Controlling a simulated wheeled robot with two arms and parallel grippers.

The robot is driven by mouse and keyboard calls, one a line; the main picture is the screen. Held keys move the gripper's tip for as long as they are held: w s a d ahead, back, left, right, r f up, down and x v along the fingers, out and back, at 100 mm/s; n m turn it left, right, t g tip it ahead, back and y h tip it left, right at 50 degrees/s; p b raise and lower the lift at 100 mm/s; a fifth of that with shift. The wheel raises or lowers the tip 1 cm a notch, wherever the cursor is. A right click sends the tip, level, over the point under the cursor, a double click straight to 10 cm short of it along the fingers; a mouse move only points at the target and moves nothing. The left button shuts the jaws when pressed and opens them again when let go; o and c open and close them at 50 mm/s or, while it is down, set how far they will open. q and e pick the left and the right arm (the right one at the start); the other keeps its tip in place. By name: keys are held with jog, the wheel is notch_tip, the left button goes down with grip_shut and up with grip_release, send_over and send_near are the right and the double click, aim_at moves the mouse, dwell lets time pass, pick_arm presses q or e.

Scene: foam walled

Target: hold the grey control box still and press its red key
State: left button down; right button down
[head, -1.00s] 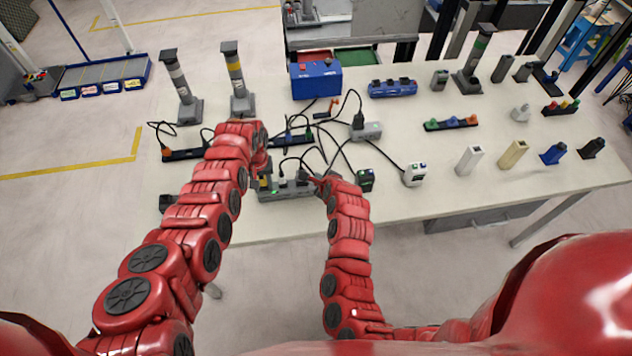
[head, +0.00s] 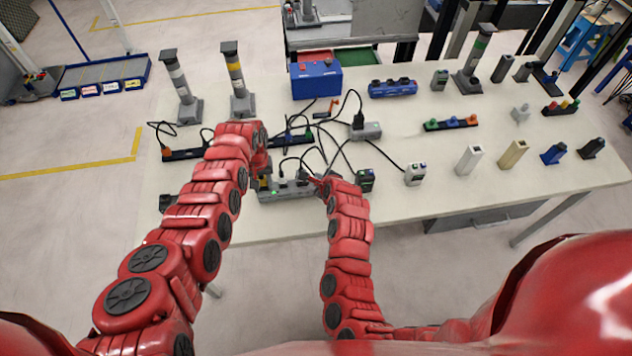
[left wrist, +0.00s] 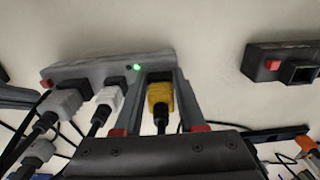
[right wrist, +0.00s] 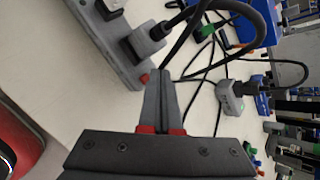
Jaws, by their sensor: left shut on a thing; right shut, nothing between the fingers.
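The grey control box (head: 290,194) lies near the table's front edge, between my two grippers. In the left wrist view the box (left wrist: 108,68) has a lit green lamp and grey, white and yellow plugs. My left gripper (left wrist: 160,78) is shut on the yellow plug (left wrist: 160,98), one finger on each side. The red key (left wrist: 47,83) is at the end of the box away from that plug. My right gripper (right wrist: 163,73) is shut and empty, its tips close beside the red key (right wrist: 145,79). I cannot tell whether they touch it.
Black cables run behind the box to another grey box (head: 366,131) and a strip (head: 291,139). A blue box (head: 316,80) and two striped posts stand farther back. Several small items stand at the right, such as a cream block (head: 513,155). The table's front right is clear.

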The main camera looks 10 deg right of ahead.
jog(key=shift+f, duration=0.1)
dwell(0.5)
jog(key=shift+f, duration=0.3)
jog(key=shift+f, duration=0.5)
dwell(0.8)
jog(key=shift+r, duration=0.95)
notch_tip(320, 180, up, 5)
jog(key=shift+f, duration=0.1)
dwell(0.7)
